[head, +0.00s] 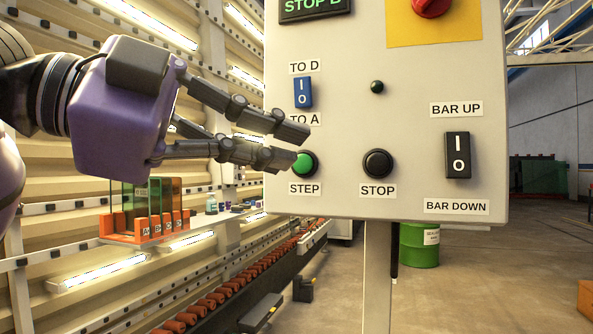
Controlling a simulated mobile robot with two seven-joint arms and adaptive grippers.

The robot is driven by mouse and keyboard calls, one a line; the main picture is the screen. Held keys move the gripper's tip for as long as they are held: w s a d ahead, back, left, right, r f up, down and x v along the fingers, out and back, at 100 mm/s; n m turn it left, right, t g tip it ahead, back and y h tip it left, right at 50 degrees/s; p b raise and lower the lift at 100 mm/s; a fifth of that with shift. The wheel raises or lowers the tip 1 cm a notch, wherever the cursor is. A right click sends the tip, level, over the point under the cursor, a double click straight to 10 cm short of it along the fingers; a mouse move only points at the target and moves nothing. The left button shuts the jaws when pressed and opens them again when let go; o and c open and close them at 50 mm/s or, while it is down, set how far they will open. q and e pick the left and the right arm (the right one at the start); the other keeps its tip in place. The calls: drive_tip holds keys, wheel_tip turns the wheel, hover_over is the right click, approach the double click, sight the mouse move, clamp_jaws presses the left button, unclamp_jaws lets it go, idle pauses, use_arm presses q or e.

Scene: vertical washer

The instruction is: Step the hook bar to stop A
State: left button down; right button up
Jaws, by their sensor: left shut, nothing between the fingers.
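The grey control box carries a green STEP button (306,163), a black STOP button (378,163), a blue TO D / TO A rocker (303,92) and a black BAR UP / BAR DOWN rocker (457,155). A display (315,7) at its top reads STOP B. My left gripper (302,147) comes in from the left, shut and empty. Its fingertips are at the STEP button and overlap its left edge; I cannot tell whether they touch it. I cannot tell which way the blue rocker is tipped. I cannot clearly identify the hook bar. My right gripper is not in view.
A red emergency knob (433,5) sits on a yellow plate at the box's top. An orange rack (147,238) with lettered, coloured panels stands at left. A roller line (232,287) runs below it. A green drum (419,247) stands behind the box's post.

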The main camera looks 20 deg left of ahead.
sight(303, 163)
use_arm(q)
drive_tip(key=shift+s+r, duration=0.25)
drive_tip(key=shift+s, duration=0.15)
drive_tip(key=shift+w, duration=0.1)
drive_tip(key=w+p, duration=0.1)
drive_tip(key=w, duration=0.7)
drive_tip(key=shift+w+d, duration=0.15)
drive_tip(key=shift+w, duration=0.2)
idle(0.6)
idle(0.5)
